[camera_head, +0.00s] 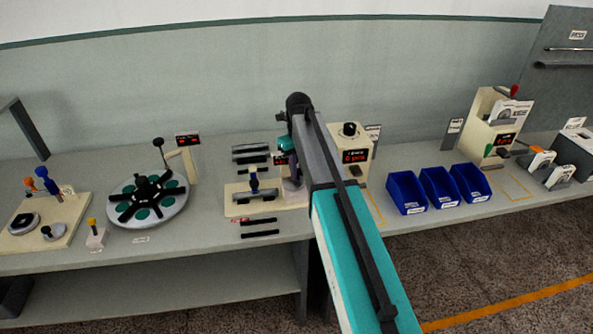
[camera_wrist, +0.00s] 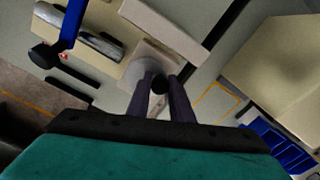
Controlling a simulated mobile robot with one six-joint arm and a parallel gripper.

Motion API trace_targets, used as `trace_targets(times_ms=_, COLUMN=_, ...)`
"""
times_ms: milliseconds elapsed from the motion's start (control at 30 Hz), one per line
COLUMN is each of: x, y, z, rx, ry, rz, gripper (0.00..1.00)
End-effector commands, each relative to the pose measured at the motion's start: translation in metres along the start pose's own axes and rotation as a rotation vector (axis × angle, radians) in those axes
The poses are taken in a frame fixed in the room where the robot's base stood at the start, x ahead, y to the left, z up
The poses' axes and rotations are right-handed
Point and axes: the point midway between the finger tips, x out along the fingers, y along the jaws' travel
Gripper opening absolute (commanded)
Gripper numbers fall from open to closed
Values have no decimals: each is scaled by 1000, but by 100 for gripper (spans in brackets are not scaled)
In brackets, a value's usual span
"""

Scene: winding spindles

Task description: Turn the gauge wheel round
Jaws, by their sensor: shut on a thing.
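In the wrist view a pale grey round wheel (camera_wrist: 138,72) sits on a cream block, with a small black knob (camera_wrist: 160,84) standing on it. The two dark fingers of my gripper (camera_wrist: 161,80) are on either side of the knob and shut on it. In the head view my gripper (camera_head: 292,183) reaches down at the cream baseplate (camera_head: 236,208) in the middle of the bench. The wheel is mostly hidden there by my arm.
A blue-handled clamp (camera_head: 254,182) with a metal bar stands just left of my gripper; its handle is close in the wrist view (camera_wrist: 73,22). A cream box with a black dial (camera_head: 349,129) stands right. Blue bins (camera_head: 407,192) are farther right, a round turntable (camera_head: 172,208) left.

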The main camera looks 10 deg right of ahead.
Motion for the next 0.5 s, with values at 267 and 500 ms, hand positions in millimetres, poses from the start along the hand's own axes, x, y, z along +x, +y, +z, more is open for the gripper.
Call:
trace_targets(times_ms=267, x=0, y=-1, z=-4, rx=168, ry=0, rz=-1, gripper=0)
trace_targets(times_ms=500, x=0, y=-2, z=-6, rx=229, ry=0, rz=-1, gripper=0)
